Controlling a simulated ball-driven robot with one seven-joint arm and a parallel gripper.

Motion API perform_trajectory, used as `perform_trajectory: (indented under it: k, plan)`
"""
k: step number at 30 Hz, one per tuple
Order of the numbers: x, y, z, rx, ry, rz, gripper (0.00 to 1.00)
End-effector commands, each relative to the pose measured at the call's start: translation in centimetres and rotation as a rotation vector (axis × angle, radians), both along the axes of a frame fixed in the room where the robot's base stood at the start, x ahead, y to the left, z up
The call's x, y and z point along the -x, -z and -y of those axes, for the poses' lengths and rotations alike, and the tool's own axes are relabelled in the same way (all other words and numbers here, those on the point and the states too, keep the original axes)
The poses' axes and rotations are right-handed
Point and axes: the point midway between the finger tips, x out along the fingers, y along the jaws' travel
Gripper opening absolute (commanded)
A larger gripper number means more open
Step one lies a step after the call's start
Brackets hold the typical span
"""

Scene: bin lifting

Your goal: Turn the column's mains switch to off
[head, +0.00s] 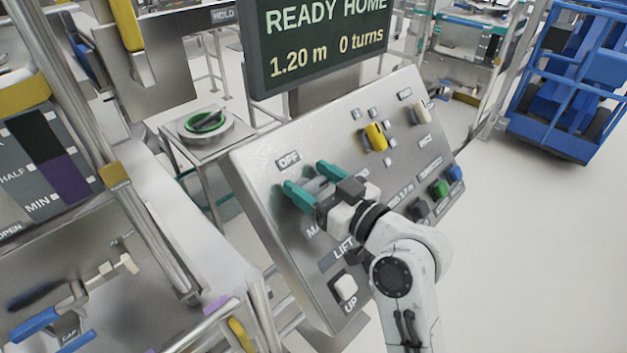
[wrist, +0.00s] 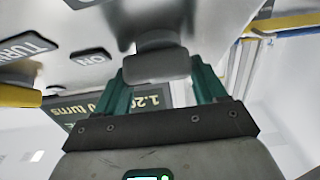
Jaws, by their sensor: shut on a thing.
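The control panel (head: 262,152) on the column is a tilted grey plate with an OFF label (head: 288,160) near its upper left. My gripper (head: 309,181), with teal fingers, is at the panel just below and right of that label. It is shut on the grey mains switch knob (wrist: 155,66), with one finger on each side. The knob is mostly hidden by the fingers in the head view. The wrist view shows an ON label (wrist: 92,56) beside the knob. I cannot tell the knob's exact setting.
A yellow knob (head: 375,137) and a cream knob (head: 421,113) sit farther right on the panel. A white UP switch (head: 345,287) is below my gripper. Green (head: 438,187) and blue (head: 455,173) buttons are near my wrist. A display (head: 318,45) stands behind; open floor lies right.

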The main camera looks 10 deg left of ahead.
Motion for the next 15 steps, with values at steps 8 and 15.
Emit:
perform_trajectory:
  k: [8, 15]
  plan:
    - [-0.02, 0.13, 0.03, 0.005, -0.006, 0.008, 0.40]
    - [-0.03, 0.52, 0.02, 0.041, -0.055, 0.058, 0.40]
